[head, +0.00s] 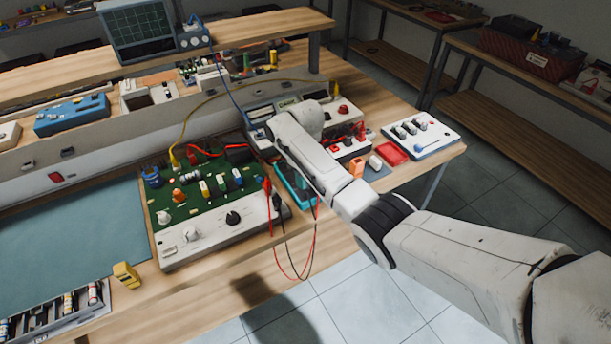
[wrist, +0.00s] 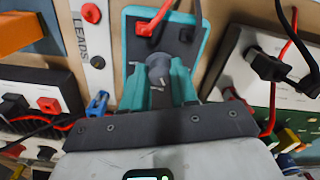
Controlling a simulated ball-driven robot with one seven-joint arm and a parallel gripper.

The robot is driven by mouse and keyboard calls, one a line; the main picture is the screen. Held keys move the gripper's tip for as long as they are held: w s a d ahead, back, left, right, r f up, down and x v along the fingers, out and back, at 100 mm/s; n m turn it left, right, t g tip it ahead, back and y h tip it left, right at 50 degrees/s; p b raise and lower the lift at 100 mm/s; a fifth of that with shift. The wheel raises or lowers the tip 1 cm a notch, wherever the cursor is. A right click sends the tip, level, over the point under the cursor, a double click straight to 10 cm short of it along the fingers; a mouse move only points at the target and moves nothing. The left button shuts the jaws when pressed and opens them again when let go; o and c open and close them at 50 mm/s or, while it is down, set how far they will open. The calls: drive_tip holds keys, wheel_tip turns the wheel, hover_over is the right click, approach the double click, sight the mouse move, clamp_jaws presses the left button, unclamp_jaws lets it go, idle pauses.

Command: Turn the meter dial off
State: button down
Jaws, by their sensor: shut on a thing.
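The meter (head: 301,196) is a small teal-edged box on the workbench, mostly hidden by my arm in the head view. In the wrist view the meter (wrist: 183,45) shows a grey face with red and black plugs at its far end. Its grey dial (wrist: 159,63) sits between the fingers of my gripper (wrist: 160,82), which is shut on it. The dial's pointer mark and labels cannot be read. My gripper's fingers are hidden behind my arm in the head view.
A green circuit board panel (head: 215,195) with knobs stands left of the meter. A white LEADS strip (wrist: 93,50) and an orange block (wrist: 25,30) lie close by. Red and black leads (head: 300,265) hang over the bench's front edge. A white switch box (head: 420,133) stands at the right.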

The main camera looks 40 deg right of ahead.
drive_tip(key=n, duration=0.6)
drive_tip(key=shift+n+p, duration=0.3)
drive_tip(key=shift+p, duration=0.05)
drive_tip(key=n, duration=0.5)
drive_tip(key=shift+n, duration=0.3)
drive_tip(key=c, duration=0.9)
unclamp_jaws()
drive_tip(key=shift+o, duration=0.2)
wheel_tip(320, 180, up, 11)
drive_tip(key=shift+b, duration=0.35)
drive_tip(key=shift+f, duration=0.2)
